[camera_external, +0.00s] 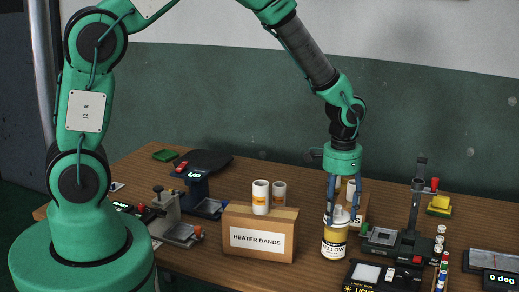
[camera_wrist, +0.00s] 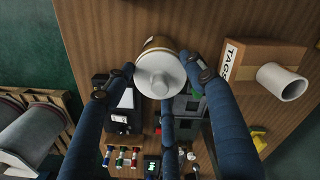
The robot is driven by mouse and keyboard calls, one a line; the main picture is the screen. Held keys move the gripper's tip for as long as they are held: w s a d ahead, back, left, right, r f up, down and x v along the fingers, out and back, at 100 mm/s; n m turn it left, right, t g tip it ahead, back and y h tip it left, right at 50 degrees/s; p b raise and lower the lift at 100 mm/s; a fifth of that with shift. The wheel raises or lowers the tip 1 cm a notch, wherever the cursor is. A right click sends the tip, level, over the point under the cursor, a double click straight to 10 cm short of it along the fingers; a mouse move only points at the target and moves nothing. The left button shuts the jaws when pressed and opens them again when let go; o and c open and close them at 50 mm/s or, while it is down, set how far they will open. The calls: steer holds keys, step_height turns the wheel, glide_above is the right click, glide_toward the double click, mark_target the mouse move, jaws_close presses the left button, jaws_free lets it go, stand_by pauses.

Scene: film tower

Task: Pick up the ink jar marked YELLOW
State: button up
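The ink jar marked YELLOW (camera_external: 334,246) stands upright on the wooden table, with a yellow body, a pale label and a white lid. In the wrist view its white knobbed lid (camera_wrist: 158,76) fills the space ahead of my palm. My gripper (camera_external: 341,214) points down over the jar, its dark blue fingers around the lid. The fingers look open; whether any touches the jar is unclear.
A HEATER BANDS box (camera_external: 260,233) with two white rolls (camera_external: 261,196) stands left of the jar. A TAGS box (camera_wrist: 262,58) with a white roll is close behind it. A green-and-black device (camera_external: 397,244) is to the right, a light box (camera_external: 378,275) in front.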

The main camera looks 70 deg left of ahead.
jaws_close()
steer(key=shift+r, duration=0.15)
step_height(320, 180, up, 10)
steer(key=shift+f+p, duration=0.1)
steer(key=shift+p, duration=0.8)
